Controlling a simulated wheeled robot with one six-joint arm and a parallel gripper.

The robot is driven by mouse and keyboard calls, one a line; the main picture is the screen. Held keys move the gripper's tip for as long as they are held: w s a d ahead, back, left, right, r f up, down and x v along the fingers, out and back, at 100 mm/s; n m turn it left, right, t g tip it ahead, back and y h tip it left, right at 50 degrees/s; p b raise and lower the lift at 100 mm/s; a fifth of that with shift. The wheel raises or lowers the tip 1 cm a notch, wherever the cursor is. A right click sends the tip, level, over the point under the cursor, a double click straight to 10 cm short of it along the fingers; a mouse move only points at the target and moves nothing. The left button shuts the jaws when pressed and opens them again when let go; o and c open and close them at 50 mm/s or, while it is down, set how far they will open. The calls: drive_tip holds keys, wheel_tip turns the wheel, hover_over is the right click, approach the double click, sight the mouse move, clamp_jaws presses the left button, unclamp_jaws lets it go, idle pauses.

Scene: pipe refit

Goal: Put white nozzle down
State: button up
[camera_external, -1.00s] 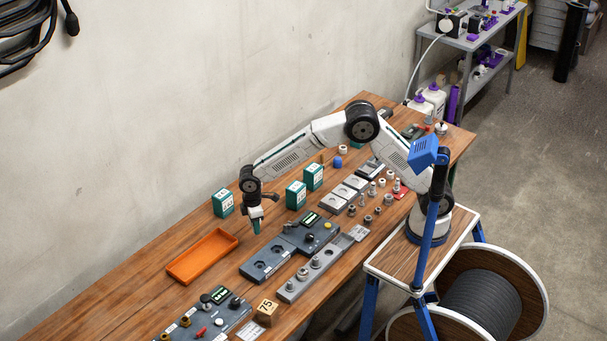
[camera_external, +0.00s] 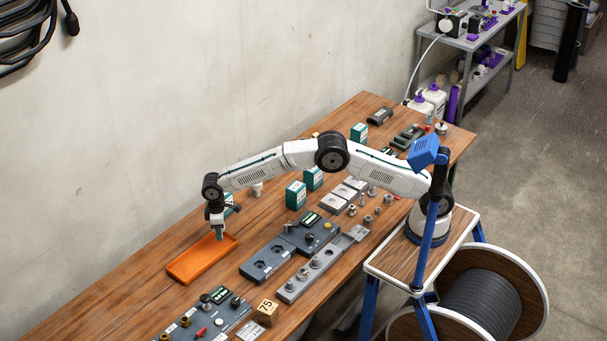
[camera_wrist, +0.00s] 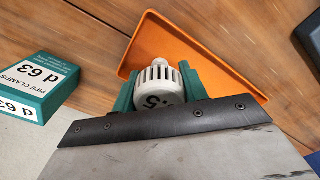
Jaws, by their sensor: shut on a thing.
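The white nozzle (camera_wrist: 158,88) is a slotted white piece with a dark number on it, seen in the wrist view between the green fingers of my gripper (camera_wrist: 160,90). My gripper is shut on it. In the external view my gripper (camera_external: 219,234) points down over the right end of the orange tray (camera_external: 186,262). The wrist view shows the orange tray (camera_wrist: 190,45) behind and below the nozzle. The nozzle itself is not clear in the external view, and I cannot tell whether it touches the tray floor.
A green pipe clamps box (camera_wrist: 42,88) stands left of my gripper in the wrist view. A grey block with two sockets (camera_external: 266,262) and a light grey rail with fittings (camera_external: 317,267) lie to the right. The tray looks empty. Bare wood surrounds its left side.

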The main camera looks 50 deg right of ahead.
drive_tip(key=shift+w+a+f, duration=0.1)
drive_tip(key=shift+w+a, duration=0.1)
drive_tip(key=shift+w, duration=0.2)
drive_tip(key=shift+f, duration=1.65)
drive_tip(key=shift+f, duration=0.1)
drive_tip(key=o, duration=1)
wheel_tip(320, 180, up, 12)
drive_tip(key=shift+r, duration=0.1)
